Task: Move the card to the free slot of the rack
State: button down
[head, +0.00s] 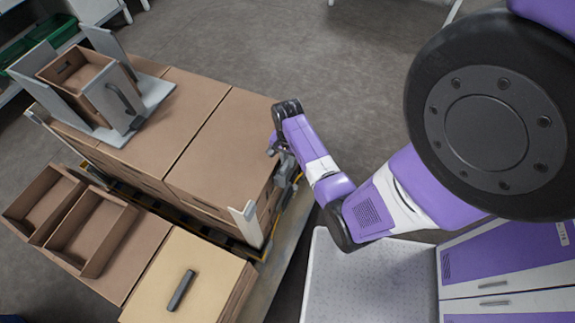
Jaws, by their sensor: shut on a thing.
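My gripper (284,170) is at the right side of a stack of brown cartons, low beside its edge. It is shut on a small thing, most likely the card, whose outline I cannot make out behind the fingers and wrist. I cannot pick out the rack or its free slot for certain; the gripper and the carton side hide that spot from this view.
Brown cartons (222,140) stand on a pallet, with whitish corner pieces (243,222). A grey holder (150,98) with a box stands on top. Open trays (92,235) and a lidded box with dark handle (180,290) are in front. Grey floor is clear behind.

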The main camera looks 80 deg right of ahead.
jog(key=shift+r, duration=0.15)
jog(key=shift+r+p, duration=4)
jog(key=shift+p, duration=0.2)
